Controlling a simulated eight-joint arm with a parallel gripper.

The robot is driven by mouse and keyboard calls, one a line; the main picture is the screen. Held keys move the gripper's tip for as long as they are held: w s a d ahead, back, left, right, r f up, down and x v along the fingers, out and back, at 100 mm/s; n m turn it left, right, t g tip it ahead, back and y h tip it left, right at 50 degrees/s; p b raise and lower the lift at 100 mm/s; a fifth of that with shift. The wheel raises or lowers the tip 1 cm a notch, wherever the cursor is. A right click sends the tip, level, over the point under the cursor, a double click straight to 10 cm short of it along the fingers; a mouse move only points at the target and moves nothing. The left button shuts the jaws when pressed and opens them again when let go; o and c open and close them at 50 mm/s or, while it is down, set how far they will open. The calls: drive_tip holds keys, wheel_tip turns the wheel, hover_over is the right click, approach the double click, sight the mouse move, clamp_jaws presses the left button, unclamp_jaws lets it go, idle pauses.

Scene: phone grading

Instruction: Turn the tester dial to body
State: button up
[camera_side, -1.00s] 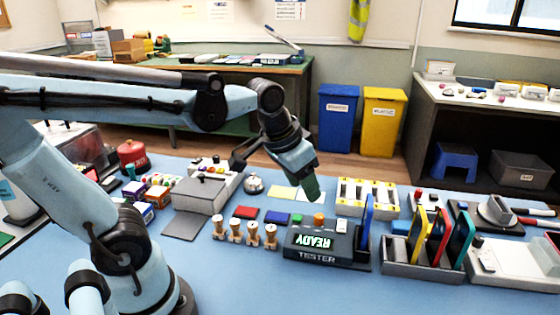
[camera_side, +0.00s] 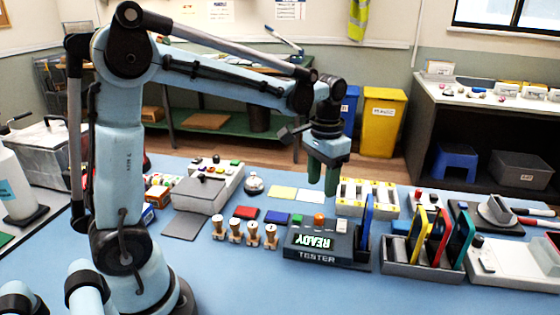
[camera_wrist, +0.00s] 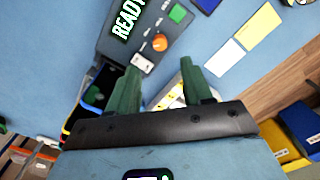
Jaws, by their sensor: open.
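The tester (camera_side: 300,252) is a dark box with a lit READY screen (camera_side: 312,241) and the word TESTER on its front. An orange round dial (camera_side: 319,219) stands on its top, between a green button (camera_side: 297,218) and a white label block (camera_side: 342,226). The dial also shows in the wrist view (camera_wrist: 160,42); its setting cannot be read. My gripper (camera_side: 323,188) points down above and behind the dial, apart from it. Its green fingers are open and empty; the wrist view shows a gap between them (camera_wrist: 160,85). A blue-edged phone (camera_side: 368,212) stands at the tester's right end.
Several wooden pegs (camera_side: 236,230) stand left of the tester. A rack (camera_side: 408,263) with upright coloured phones is to the right. A tray with yellow items (camera_side: 367,194) lies behind. Red (camera_side: 246,212) and blue (camera_side: 277,217) pads lie behind the pegs. The front of the blue table is clear.

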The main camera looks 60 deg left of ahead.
sight(320, 216)
wheel_tip(320, 216, down, 9)
drive_tip(key=shift+f, duration=0.1)
idle(0.3)
clamp_jaws()
